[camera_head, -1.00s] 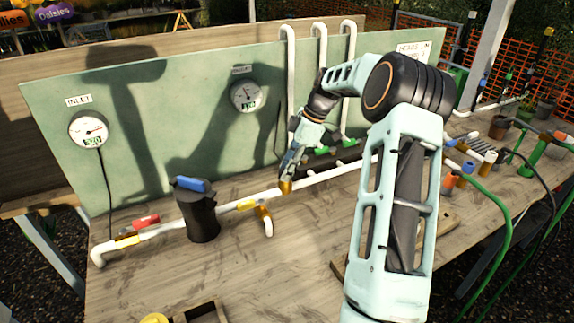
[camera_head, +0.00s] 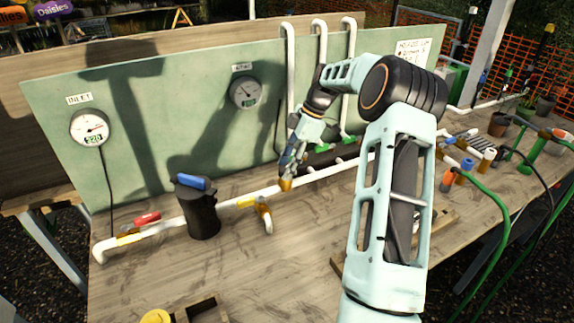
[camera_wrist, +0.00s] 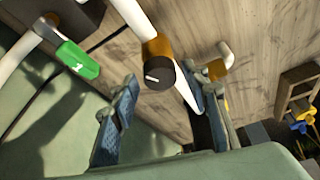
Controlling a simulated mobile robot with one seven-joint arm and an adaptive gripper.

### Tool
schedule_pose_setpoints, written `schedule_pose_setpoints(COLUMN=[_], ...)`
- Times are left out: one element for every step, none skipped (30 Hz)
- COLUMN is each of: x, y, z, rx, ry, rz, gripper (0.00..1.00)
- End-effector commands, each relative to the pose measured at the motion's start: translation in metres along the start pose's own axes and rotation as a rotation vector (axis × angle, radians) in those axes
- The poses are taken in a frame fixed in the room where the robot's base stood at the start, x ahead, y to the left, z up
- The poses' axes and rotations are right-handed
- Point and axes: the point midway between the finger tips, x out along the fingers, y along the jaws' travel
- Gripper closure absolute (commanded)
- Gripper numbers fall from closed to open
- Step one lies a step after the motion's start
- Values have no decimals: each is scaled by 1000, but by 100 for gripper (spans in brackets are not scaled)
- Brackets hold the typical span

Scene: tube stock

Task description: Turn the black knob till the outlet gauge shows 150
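The black knob (camera_wrist: 159,76), with a white mark on its face, sits on a brass fitting (camera_wrist: 157,47) on the white pipe in the wrist view. The brass fitting also shows in the head view (camera_head: 286,185), where the knob cannot be made out. My gripper (camera_wrist: 160,85) is open, with one finger on each side of the knob. The left finger is clearly apart from it; the right finger looks close, and contact cannot be told. In the head view my gripper (camera_head: 291,168) is just above the fitting. The outlet gauge (camera_head: 245,93) is on the green panel, its number too small to read surely.
The inlet gauge (camera_head: 89,128) hangs at the panel's left. A black filter housing (camera_head: 199,212) with a blue top stands on the pipe, beside a red-handled valve (camera_head: 146,218). Upright white pipes (camera_head: 290,80) rise behind my gripper. The bench front (camera_head: 240,265) is mostly bare.

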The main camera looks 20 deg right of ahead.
Motion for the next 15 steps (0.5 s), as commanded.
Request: schedule_pose_setpoints(x=[0, 0, 0, 0, 0, 0, 0, 0, -1, -3, -5, -9, -13, -18, -25], y=[0, 0, 0, 0, 0, 0, 0, 0, 0, 0, 0, 0, 0, 1, 0], z=[0, 0, 0, 0, 0, 0, 0, 0, 0, 0, 0, 0, 0, 0, 0], rx=[0, 0, 0, 0, 0, 1, 1, 1, 1, 1, 1, 1, 1, 1, 1], ry=[0, 0, 0, 1, 1, 1, 1, 1, 1, 1, 1, 0, 0, 0, 0], rz=[0, 0, 0, -1, -1, -1, -1, -1, 0, 0, 0, 0, 1, 3, 2], gripper=[53, 53, 53, 53, 53, 53, 53, 53, 53, 53, 53, 53, 53, 53, 53])
